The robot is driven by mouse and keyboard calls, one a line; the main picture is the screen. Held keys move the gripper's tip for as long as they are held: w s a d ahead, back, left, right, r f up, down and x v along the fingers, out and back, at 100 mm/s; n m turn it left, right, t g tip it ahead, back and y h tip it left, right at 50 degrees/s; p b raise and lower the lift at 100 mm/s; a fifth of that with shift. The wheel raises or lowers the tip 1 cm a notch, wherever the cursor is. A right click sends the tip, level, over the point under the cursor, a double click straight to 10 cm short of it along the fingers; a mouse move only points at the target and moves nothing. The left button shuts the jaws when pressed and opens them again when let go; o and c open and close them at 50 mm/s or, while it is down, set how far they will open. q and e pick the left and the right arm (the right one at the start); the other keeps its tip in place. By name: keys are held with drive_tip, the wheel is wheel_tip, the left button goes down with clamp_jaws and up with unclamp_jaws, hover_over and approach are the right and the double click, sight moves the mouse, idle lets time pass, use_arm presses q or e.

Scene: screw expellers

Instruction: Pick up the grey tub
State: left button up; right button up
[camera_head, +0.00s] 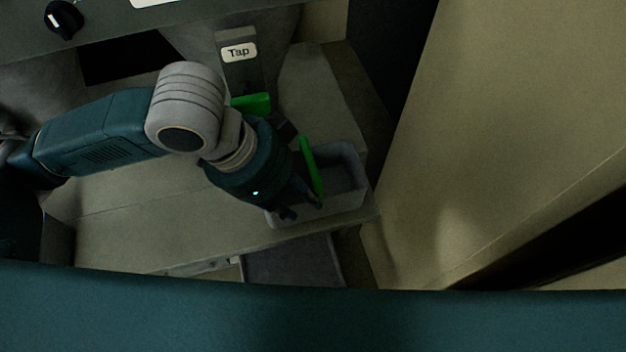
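The grey tub (346,203) is an open, rectangular container on the ledge below the sign reading "Tap". My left gripper (302,207) is over the tub's left end, pointing down. Its dark fingertips show apart, close to the tub's near wall. I cannot tell whether they touch the tub. The gripper and wrist hide the tub's left part. My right gripper is not in view.
A green bar (312,170) rises beside my gripper over the tub, and a green block (252,103) is below the Tap sign (239,52). A beige panel (480,150) stands close on the right. The pale ledge (150,215) is clear at left. A dark grey tray-like surface (292,262) lies lower in front.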

sight(325, 218)
use_arm(q)
drive_tip(key=shift+x, duration=0.95)
drive_tip(key=x, duration=0.5)
drive_tip(key=shift+w+d+f+p, duration=0.2)
drive_tip(key=shift+d+p, duration=0.1)
drive_tip(key=shift+c, duration=0.5)
clamp_jaws()
